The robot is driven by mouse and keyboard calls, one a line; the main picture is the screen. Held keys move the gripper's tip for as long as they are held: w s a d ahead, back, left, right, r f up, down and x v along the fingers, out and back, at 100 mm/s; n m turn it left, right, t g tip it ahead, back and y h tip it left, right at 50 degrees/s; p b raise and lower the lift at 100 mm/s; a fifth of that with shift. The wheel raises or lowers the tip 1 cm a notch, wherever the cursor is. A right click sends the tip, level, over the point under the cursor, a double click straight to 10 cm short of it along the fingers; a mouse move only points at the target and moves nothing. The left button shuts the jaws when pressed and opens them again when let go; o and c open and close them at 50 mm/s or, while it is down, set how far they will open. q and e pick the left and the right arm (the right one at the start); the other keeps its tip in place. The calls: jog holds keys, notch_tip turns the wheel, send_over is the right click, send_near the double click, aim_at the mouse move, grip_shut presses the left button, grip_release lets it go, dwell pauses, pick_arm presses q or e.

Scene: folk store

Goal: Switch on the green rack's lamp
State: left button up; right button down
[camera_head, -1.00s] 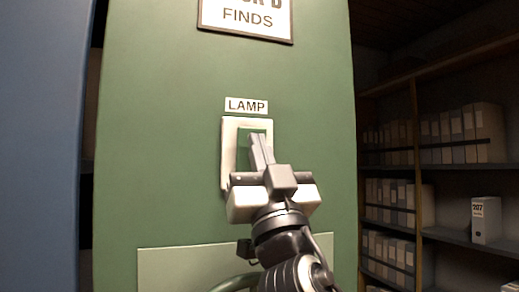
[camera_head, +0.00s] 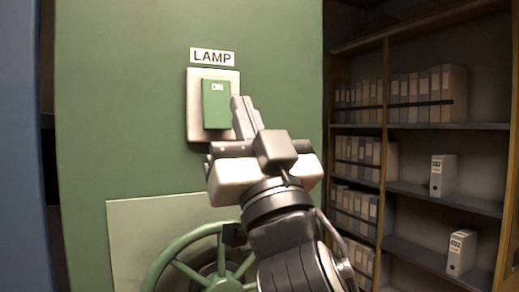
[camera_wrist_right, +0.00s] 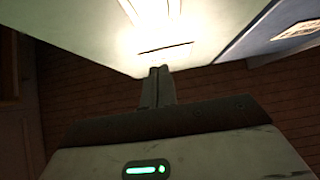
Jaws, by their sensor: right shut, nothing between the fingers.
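The lamp switch is a green rocker (camera_head: 215,105) marked ON at its top, set in a cream plate (camera_head: 194,120) on the green rack's end panel (camera_head: 130,110). A LAMP label (camera_head: 212,57) is above it. My right gripper (camera_head: 242,102) is shut and empty, its tips at the plate's right edge, right of the rocker and apart from it in the picture. The tips also show in the right wrist view (camera_wrist_right: 157,72), below a bright glare on a pale surface. The rocker is not clearly seen there. My left gripper is not in view.
A green spoked handwheel (camera_head: 170,258) is below the switch, partly behind my right arm. A blue rack (camera_head: 20,150) stands at the left edge. Shelves with box files (camera_head: 443,176) are at the right, beyond a dark gap.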

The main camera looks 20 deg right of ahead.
jog(key=shift+s+r+b+v, duration=0.1)
jog(key=shift+b+v, duration=0.05)
jog(key=shift+v, duration=0.6)
jog(key=shift+s+r+b+v, duration=0.15)
jog(key=shift+b+v, duration=0.05)
jog(key=shift+v, duration=0.55)
jog(key=shift+s+r+b+v, duration=0.1)
jog(key=shift+b+v, duration=0.05)
jog(key=shift+v, duration=0.65)
jog(key=w+d+f+m+g+h, duration=0.1)
jog(key=w+d+f+g+h, duration=0.3)
jog(key=f, duration=0.9)
jog(key=w+d+f+g+y, duration=0.1)
jog(key=w+f+g, duration=0.35)
jog(key=f, duration=0.85)
jog(key=s+d+f+g, duration=0.1)
jog(key=s+f+g, duration=0.3)
jog(key=f, duration=0.4)
jog(key=s+d+f+g, duration=0.1)
jog(key=s+f+g, duration=0.3)
jog(key=f, duration=0.5)
jog(key=s+d+f+n+g, duration=0.2)
jog(key=s+f+g, duration=0.6)
jog(key=s+f, duration=0.65)
jog(key=w+a+f+t+y, duration=0.3)
jog(key=w+a+t, duration=0.2)
jog(key=a+t, duration=0.1)
jog(key=shift+a+t, duration=0.15)
jog(key=shift+t, duration=0.7)
